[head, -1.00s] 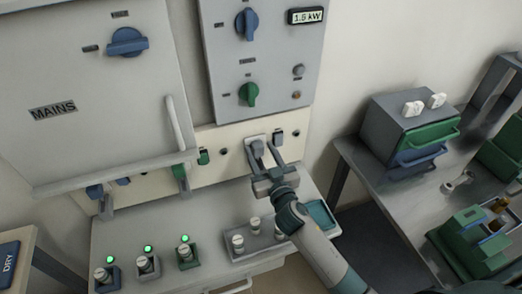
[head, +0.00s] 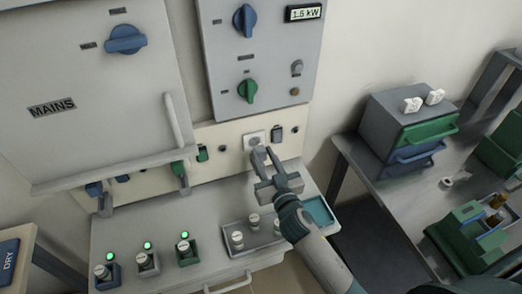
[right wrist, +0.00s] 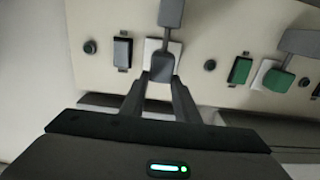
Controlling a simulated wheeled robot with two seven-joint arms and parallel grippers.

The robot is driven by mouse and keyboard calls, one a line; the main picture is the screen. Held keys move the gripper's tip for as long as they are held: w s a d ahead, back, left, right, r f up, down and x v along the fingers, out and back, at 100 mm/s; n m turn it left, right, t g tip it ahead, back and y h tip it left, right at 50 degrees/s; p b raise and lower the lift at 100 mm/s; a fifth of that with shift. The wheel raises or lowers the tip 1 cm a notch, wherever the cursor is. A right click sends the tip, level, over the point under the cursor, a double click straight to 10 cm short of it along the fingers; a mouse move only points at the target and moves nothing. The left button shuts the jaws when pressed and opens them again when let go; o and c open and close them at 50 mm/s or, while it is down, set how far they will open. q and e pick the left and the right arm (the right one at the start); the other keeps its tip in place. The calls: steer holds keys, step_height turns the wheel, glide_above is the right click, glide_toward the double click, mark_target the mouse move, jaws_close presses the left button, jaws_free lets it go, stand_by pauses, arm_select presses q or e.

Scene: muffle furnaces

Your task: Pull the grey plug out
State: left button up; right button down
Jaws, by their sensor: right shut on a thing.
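My right gripper (head: 265,156) is shut on the grey plug (right wrist: 162,62), which sits between its fingertips in the right wrist view. The white socket plate (head: 253,138) on the cream panel now shows its face in the head view, just above and behind the fingertips. The plug appears drawn out and clear of the socket, though the fingers largely hide it in the head view. In the right wrist view the socket plate (right wrist: 152,47) shows behind the plug. My left gripper is not in view.
Below, the bench holds a grey tray (head: 228,242) with pegs, a teal tray (head: 319,213) and lit holders. A dark switch (head: 275,135) is right of the socket. A drawer cabinet (head: 385,135) stands further right.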

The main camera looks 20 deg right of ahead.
steer(key=shift+f, duration=0.15)
steer(key=shift+s, duration=0.1)
steer(key=c, duration=1.4)
jaws_free()
steer(key=shift+o, duration=0.2)
steer(key=shift+s, duration=0.15)
steer(key=shift+s, duration=0.1)
steer(key=shift+s, duration=0.25)
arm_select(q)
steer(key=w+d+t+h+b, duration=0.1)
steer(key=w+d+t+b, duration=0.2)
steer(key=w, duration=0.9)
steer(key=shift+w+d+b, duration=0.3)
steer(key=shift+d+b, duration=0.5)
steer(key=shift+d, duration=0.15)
arm_select(e)
steer(key=s, duration=1.6)
steer(key=shift+s+d, duration=0.3)
steer(key=shift+s, duration=0.05)
